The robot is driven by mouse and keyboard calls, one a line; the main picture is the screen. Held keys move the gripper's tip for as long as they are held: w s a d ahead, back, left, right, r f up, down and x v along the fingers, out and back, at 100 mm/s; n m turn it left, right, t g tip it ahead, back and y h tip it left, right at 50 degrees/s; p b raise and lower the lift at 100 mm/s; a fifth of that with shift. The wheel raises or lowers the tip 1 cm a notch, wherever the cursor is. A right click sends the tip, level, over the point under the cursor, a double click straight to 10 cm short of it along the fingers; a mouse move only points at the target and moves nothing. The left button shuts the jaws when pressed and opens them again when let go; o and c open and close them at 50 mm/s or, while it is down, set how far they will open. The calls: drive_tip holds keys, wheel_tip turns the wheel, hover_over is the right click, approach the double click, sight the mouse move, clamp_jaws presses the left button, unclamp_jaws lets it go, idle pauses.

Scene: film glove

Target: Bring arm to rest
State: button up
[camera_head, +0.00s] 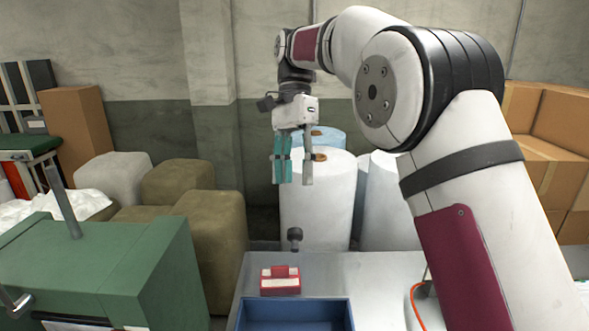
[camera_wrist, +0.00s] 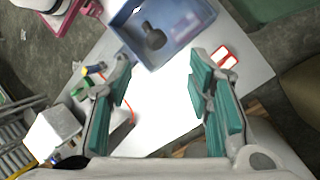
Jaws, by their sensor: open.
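My gripper (camera_head: 295,182) hangs with its fingers pointing down, high above the table, with its teal-padded fingers apart. In the wrist view its fingers (camera_wrist: 163,68) are spread with nothing between them. My arm is raised and bent on the right side of the head view.
The pale table (camera_head: 375,275) bears a blue tray (camera_head: 243,318) and a red-and-white item (camera_head: 280,282). A green machine (camera_head: 115,265) stands left, large white rolls (camera_head: 318,205) behind.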

drive_tip(key=shift+r, duration=0.15)
drive_tip(key=s+d+r+n+t, duration=0.4)
drive_tip(key=s+d+r+t, duration=0.1)
drive_tip(key=s+d, duration=0.55)
drive_tip(key=s+d+f+n+t, duration=0.2)
drive_tip(key=s+d+f, duration=0.1)
drive_tip(key=s, duration=0.5)
drive_tip(key=s+d+f+n+t, duration=0.3)
drive_tip(key=s+d+f, duration=0.1)
drive_tip(key=s, duration=0.4)
drive_tip(key=shift+s+d+f, duration=0.2)
drive_tip(key=shift+s+f, duration=0.15)
drive_tip(key=shift+f, duration=0.35)
